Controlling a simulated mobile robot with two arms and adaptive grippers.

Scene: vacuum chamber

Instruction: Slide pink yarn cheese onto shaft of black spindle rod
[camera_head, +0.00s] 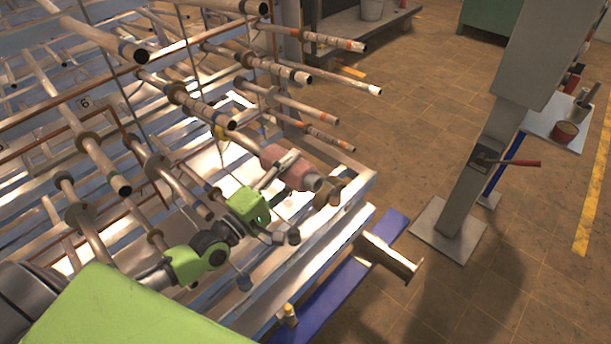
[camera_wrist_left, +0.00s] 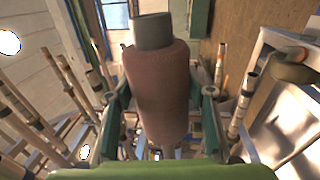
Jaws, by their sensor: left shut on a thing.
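The pink yarn cheese (camera_head: 285,167) is at the right front of the rack in the head view. My left gripper (camera_head: 283,177) is shut on it. In the left wrist view the cheese (camera_wrist_left: 160,95) sits between the two fingers, and a grey tube end (camera_wrist_left: 151,31) sticks out of its top. A rod (camera_head: 242,142) lies in line with the cheese at its upper left; I cannot tell whether the cheese is around it or only in front of it. I cannot tell which rod is the black spindle. My right gripper is not in view.
Several rods with dark ends, such as one rod (camera_head: 310,133), jut from the rack close around my left arm. A metal frame rail (camera_head: 345,195) and a blue beam (camera_head: 335,285) run along the rack's front. A grey post (camera_head: 465,200) stands to the right on open tiled floor.

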